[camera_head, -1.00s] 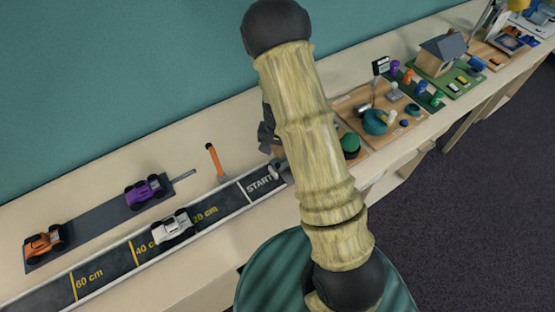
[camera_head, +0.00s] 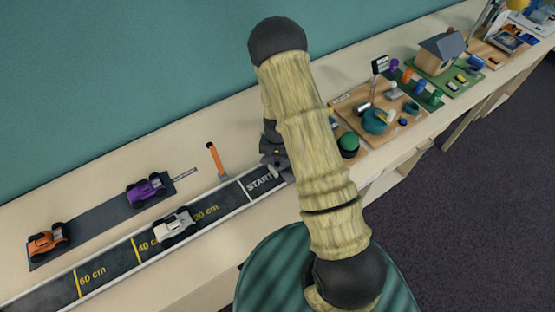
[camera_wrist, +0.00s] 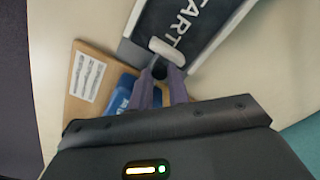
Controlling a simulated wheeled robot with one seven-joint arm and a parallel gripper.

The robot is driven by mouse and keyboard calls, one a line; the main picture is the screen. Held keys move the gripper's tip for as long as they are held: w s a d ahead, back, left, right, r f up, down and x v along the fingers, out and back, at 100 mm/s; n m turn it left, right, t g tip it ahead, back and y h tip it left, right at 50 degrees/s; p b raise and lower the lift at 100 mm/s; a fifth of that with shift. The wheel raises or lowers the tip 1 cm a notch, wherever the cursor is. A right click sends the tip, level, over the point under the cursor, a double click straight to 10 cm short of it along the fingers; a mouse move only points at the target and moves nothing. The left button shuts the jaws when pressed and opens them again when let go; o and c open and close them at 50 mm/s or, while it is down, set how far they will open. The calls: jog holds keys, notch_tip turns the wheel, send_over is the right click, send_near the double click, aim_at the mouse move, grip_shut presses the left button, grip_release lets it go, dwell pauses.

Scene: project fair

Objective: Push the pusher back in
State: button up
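The pusher (camera_wrist: 165,52) shows in the wrist view as a pale rounded bar at the START end of the dark track (camera_wrist: 203,22), with a dark knob behind it. My gripper (camera_wrist: 161,72) has its two fingers close on either side of that knob and appears shut on it. In the head view my gripper (camera_head: 275,150) is at the START end of the track (camera_head: 110,268), partly hidden by my arm. The pusher is mostly hidden there. A white car (camera_head: 174,226) stands on the track between the 20 cm and 40 cm marks.
A blue block on a wooden board (camera_wrist: 82,82) lies close beside my fingers. A purple car (camera_head: 146,189) and an orange car (camera_head: 46,241) stand on a grey strip behind the track. Other models fill the table to the right.

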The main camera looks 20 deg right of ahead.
grip_shut()
jog(key=shift+w+d+b, duration=0.2)
jog(key=shift+d+b, duration=0.1)
jog(key=shift+d, duration=0.35)
jog(key=shift+w+d+b, duration=0.2)
jog(key=shift+d+b, duration=0.1)
jog(key=shift+d, duration=0.3)
jog(key=o, duration=0.7)
grip_release()
